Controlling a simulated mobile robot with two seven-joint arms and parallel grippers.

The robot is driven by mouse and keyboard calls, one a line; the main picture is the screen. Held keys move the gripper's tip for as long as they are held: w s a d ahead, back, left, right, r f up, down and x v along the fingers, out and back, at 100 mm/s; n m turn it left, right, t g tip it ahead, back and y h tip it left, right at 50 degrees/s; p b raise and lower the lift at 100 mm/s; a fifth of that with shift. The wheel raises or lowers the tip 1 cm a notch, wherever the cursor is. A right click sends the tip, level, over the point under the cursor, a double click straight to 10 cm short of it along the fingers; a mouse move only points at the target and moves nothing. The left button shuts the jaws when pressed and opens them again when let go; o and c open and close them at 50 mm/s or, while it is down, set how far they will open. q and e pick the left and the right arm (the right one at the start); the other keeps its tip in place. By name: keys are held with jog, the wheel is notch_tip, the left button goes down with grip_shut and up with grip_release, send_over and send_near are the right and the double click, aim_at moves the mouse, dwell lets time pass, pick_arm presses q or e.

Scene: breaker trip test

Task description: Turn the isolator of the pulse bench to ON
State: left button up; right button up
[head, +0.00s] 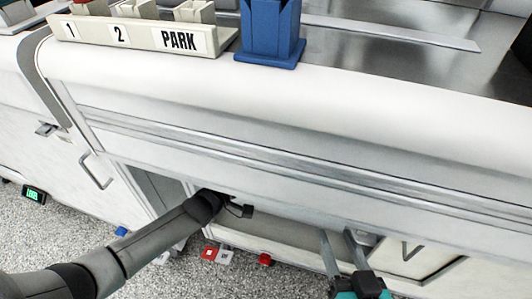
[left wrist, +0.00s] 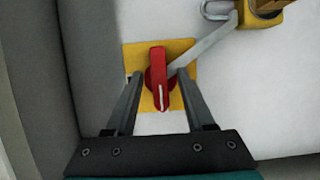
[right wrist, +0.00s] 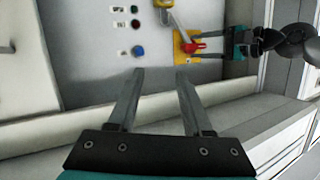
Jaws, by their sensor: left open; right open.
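The isolator's red handle (left wrist: 158,80) sits on a yellow plate (left wrist: 183,50) in the left wrist view. Its white mark lies at the lower end in that view. My left gripper (left wrist: 158,73) is open, with one finger on each side of the handle; I cannot tell whether they touch it. The handle (right wrist: 195,47) also shows in the right wrist view, with my left gripper coming from the right. In the head view the bench edge hides the isolator and my left fingers. My right gripper (head: 338,236) is open and empty, below the bench edge and away from the isolator.
A grey lever (left wrist: 208,45) runs from beside the handle to a yellow block (left wrist: 262,14). Several buttons, one blue (right wrist: 138,51), are on the panel. On the bench top stand a blue holder (head: 270,35) and a rack marked PARK (head: 130,36).

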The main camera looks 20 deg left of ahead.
pick_arm(q)
jog(key=shift+b+x, duration=0.45)
jog(key=shift+x, duration=0.7)
pick_arm(e)
jog(key=shift+s+a+r+t+y, duration=0.35)
jog(key=shift+a+r+t, duration=0.25)
jog(key=shift+t, duration=0.4)
jog(key=shift+d+r, duration=0.1)
pick_arm(q)
jog(key=shift+c, duration=0.4)
grip_shut()
